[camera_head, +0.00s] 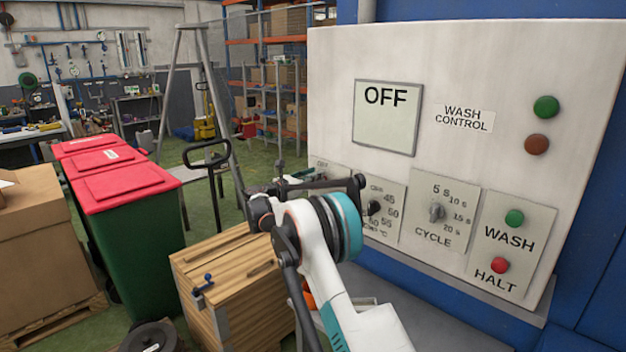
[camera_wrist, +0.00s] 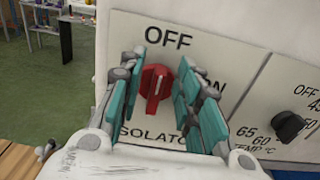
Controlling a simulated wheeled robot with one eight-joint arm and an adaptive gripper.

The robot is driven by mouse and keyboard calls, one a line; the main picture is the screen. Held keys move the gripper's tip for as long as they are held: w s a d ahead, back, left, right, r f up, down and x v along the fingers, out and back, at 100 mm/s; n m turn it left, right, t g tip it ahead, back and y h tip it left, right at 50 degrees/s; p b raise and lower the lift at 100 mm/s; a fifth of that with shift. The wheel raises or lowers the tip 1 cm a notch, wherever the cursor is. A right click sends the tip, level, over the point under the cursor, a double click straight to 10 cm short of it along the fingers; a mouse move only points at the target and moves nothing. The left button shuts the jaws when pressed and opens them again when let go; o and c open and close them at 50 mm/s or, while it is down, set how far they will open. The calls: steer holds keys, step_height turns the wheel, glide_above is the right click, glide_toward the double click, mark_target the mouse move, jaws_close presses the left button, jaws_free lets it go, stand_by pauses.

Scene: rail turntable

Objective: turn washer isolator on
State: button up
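The red isolator knob (camera_wrist: 155,88) is on a pale plate (camera_wrist: 222,57) in the wrist view. OFF is above it, a partly hidden ON is to its right, and ISOLATOR is below, also partly covered. The knob's raised grip stands nearly upright, towards OFF. My gripper (camera_wrist: 160,87) is open, with teal-padded fingers on the left and right of the knob. I cannot tell whether either finger touches it. In the head view my gripper (camera_head: 312,186) is at the panel's lower left and hides the knob. The panel display (camera_head: 387,116) reads OFF.
A black temperature knob (camera_wrist: 290,126) is right of the isolator plate. The control panel (camera_head: 470,60) also has a cycle knob (camera_head: 437,211), a green WASH button (camera_head: 514,217) and a red HALT button (camera_head: 499,265). A wooden crate (camera_head: 235,285) stands below my arm, beside red-lidded bins (camera_head: 125,185).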

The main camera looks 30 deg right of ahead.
jaws_close()
steer(key=shift+m, duration=0.3)
steer(key=m, duration=0.4)
steer(key=s+f+m, duration=0.1)
steer(key=m, duration=0.3)
steer(key=s+m, duration=0.1)
steer(key=m, duration=0.2)
steer(key=shift+s+d+f+m, duration=0.1)
steer(key=shift+d+f+m, duration=0.15)
steer(key=shift+d+m, duration=0.15)
steer(key=m, duration=0.2)
steer(key=f+m, duration=0.1)
steer(key=m, duration=0.2)
steer(key=shift+s+f, duration=0.1)
steer(key=shift+s, duration=0.05)
steer(key=shift+m, duration=0.4)
jaws_free()
